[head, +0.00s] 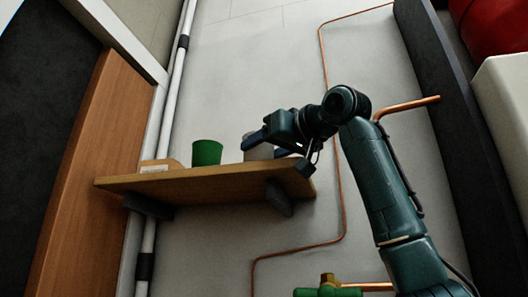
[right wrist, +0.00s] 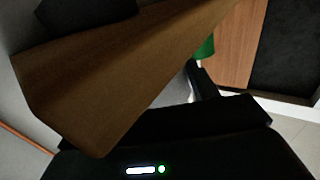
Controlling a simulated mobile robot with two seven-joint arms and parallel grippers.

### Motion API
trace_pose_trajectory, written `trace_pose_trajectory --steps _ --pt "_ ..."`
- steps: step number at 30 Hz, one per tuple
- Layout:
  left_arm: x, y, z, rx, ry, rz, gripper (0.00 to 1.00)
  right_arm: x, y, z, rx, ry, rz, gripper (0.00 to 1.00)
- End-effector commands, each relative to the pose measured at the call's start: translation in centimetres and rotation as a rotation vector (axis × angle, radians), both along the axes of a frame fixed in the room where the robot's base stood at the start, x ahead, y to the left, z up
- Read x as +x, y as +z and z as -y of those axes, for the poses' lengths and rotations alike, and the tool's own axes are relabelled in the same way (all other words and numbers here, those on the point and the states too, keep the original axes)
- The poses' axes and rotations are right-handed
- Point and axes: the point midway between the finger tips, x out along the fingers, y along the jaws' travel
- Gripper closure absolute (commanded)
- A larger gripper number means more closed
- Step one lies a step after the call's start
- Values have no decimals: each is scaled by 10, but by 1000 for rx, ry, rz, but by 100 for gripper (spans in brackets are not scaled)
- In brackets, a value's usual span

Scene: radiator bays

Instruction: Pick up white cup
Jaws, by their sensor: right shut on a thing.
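The white cup (head: 258,152), greyish in this light, is at the right part of a wooden wall shelf (head: 200,187) in the head view. My right gripper (head: 276,152) is shut on it, with its fingers hiding much of it. I cannot tell whether the cup still touches the shelf. In the right wrist view, a pale patch (right wrist: 178,92) beside the dark fingers looks like part of the cup. My left gripper is in neither view.
A green cup (head: 207,153) stands on the shelf left of the white cup. A small light block (head: 158,166) sits at the shelf's left end. Copper pipes (head: 334,150) run along the wall behind my arm. A dark vertical panel (head: 450,110) stands at right.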

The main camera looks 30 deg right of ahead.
Motion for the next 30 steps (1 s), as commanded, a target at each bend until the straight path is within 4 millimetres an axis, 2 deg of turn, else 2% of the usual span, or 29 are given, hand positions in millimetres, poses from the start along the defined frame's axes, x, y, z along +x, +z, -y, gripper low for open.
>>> trace_pose_trajectory --steps 18,28,30 --pt "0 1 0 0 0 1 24 -3 59 -2 8 4 5 63" --pt "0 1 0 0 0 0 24 -3 68 -4 0 1 0 63" --pt "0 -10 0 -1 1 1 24 -13 64 -17 -8 3 4 63"
